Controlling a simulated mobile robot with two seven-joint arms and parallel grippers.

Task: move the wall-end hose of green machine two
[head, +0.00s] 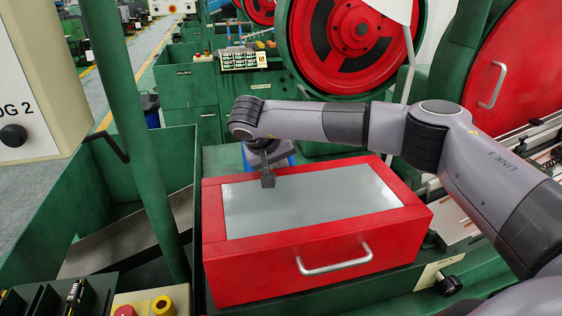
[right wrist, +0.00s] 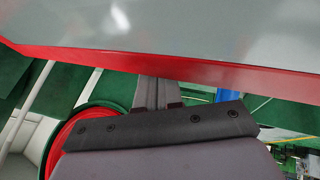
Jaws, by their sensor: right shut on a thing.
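My right gripper (head: 267,180) reaches in from the right and points down at the far left edge of the grey top of a red box. Its fingers look closed together, but what they hold is hidden. In the right wrist view the fingers (right wrist: 152,92) run up to the red edge of the box. I cannot make out a wall-end hose in either view. A pale pipe or hose (head: 408,62) stands in front of the green machine with the red flywheel (head: 355,30); I cannot tell which hose it is. My left gripper is not in view.
The red box (head: 330,268) with a metal handle fills the middle. A green post (head: 145,140) and a green trough (head: 95,205) stand to its left. A beige cabinet (head: 40,85) is at the far left.

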